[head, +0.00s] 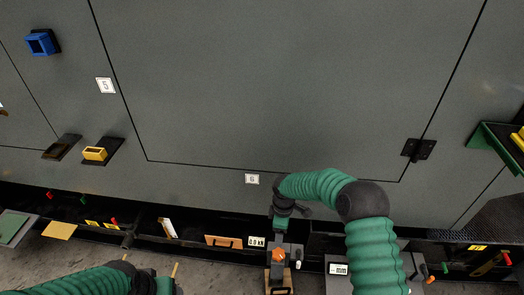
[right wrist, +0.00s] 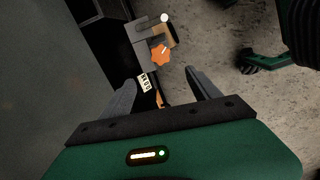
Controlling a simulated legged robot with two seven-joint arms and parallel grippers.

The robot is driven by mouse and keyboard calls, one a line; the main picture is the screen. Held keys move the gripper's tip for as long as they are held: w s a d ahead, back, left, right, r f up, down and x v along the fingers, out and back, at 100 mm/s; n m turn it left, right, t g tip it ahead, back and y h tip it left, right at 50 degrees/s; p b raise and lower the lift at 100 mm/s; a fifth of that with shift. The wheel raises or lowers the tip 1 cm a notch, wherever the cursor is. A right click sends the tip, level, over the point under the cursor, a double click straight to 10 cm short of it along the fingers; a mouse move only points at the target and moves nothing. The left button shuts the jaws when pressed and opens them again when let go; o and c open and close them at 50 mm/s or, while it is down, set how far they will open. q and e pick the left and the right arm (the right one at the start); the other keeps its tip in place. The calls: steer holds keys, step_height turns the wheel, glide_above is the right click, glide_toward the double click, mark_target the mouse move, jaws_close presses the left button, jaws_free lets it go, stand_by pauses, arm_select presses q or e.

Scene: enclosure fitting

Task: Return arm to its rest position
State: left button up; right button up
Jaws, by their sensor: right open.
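My right arm (head: 365,235) comes up from the bottom of the head view and bends over at a dark elbow, its hand hanging low in front of the enclosure. In the right wrist view my right gripper (right wrist: 160,77) is open, its two grey fingers well apart. I see nothing held between them. Beyond the fingertips is a grey fixture with an orange knob (right wrist: 160,56); the knob also shows in the head view (head: 278,255), just below the hand. My left arm (head: 85,281) shows at the bottom left of the head view; its fingertips cannot be made out.
A dark ledge with labels, including a kN label (head: 257,241), runs below.

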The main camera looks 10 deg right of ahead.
steer(key=s+d+r+m+t, duration=0.1)
steer(key=s+d+r+m, duration=0.1)
steer(key=s+r+m, duration=0.8)
steer(key=s+d+r+m+t, duration=0.2)
steer(key=s+r+m, duration=0.3)
steer(key=s, duration=0.8)
step_height(320, 180, up, 25)
steer(key=n+p, duration=0.1)
steer(key=p, duration=2.3)
steer(key=shift+w+r, duration=0.2)
steer(key=shift+w, duration=0.05)
